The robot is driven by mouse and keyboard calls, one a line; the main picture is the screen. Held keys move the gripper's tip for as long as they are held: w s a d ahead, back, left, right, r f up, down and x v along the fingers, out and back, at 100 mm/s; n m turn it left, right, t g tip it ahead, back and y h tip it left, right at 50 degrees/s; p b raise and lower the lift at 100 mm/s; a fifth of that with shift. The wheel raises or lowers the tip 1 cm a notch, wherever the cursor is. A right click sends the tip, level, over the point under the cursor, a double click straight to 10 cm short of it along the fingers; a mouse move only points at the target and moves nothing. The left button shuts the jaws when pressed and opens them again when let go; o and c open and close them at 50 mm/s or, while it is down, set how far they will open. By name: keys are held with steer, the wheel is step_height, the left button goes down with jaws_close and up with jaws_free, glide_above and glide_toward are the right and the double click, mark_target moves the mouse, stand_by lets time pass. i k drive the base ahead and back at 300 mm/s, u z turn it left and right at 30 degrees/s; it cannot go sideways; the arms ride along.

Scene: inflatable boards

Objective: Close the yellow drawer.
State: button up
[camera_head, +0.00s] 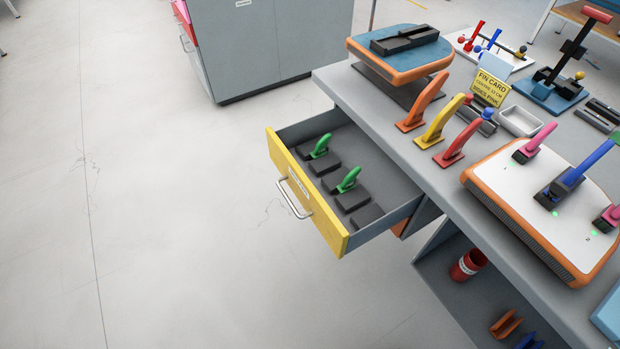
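The yellow drawer (317,218) is pulled open from the left side of the grey bench, under its top. Its yellow front faces left and carries a metal bar handle (293,198) and a white label. Inside the grey drawer lie a green fin (320,147), a second green fin (349,180) and several dark blocks. Nothing seems to stand above the drawer's rim except the fin tops, which are near it. My gripper is not in view.
The grey bench top (372,130) holds orange, yellow and red fins, a yellow card (491,88), and a white board with orange edge (540,215). A red can (468,264) sits on the shelf below. A grey cabinet (262,45) stands behind. Floor left of the drawer is clear.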

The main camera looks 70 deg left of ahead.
mark_target(384, 195)
steer(key=u, duration=0.1)
steer(key=i, duration=0.15)
steer(key=z, duration=3.1)
steer(key=k, duration=0.6)
steer(key=u, duration=5.75)
